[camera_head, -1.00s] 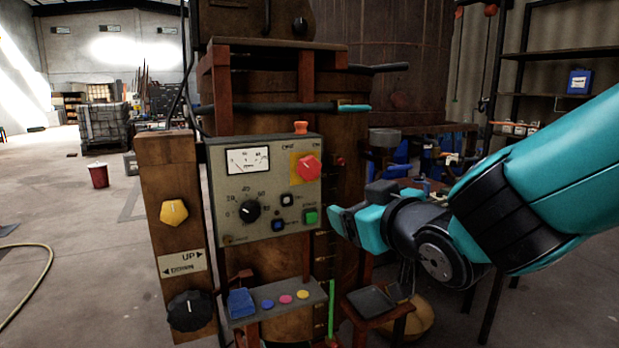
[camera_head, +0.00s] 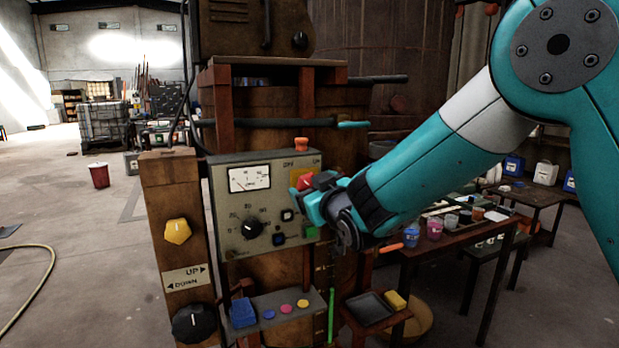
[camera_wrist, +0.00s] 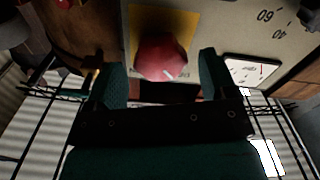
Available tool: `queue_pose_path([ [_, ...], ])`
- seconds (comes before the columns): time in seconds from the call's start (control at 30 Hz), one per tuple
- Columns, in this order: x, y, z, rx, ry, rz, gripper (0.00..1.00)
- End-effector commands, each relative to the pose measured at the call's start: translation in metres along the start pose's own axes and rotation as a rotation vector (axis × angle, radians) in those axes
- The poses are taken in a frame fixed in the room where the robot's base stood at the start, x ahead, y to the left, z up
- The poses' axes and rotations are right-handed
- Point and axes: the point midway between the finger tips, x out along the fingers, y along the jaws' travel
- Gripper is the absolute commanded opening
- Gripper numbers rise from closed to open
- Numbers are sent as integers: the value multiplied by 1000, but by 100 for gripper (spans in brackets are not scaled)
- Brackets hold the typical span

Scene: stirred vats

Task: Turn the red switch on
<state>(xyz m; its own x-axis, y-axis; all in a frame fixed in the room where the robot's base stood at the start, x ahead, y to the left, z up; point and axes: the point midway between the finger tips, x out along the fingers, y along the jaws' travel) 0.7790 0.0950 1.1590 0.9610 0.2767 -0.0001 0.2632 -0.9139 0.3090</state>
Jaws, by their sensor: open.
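The red switch (camera_head: 305,181) is a faceted knob on a yellow plate at the upper right of the grey control panel (camera_head: 228,208). My gripper (camera_wrist: 165,78) is open there, with one teal finger on each side of the knob. I cannot tell whether the fingers touch it. Labels at the yellow plate's top are partly readable.
The panel also has a gauge (camera_head: 249,179), a black dial (camera_head: 251,228) and small buttons, with the green one (camera_head: 311,233) just below my gripper. A table with jars (camera_head: 434,229) stands to the right.

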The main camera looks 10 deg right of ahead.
Motion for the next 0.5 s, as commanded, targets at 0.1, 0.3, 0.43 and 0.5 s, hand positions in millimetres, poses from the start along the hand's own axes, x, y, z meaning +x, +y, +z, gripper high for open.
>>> queue_pose_path([
  [0.1,14,0,-1,0,0,0,78],
  [0.3,23,0,0,0,1,-1,78],
  [0.43,23,0,0,0,0,-1,78],
  [0.5,23,0,0,0,0,-1,78],
])
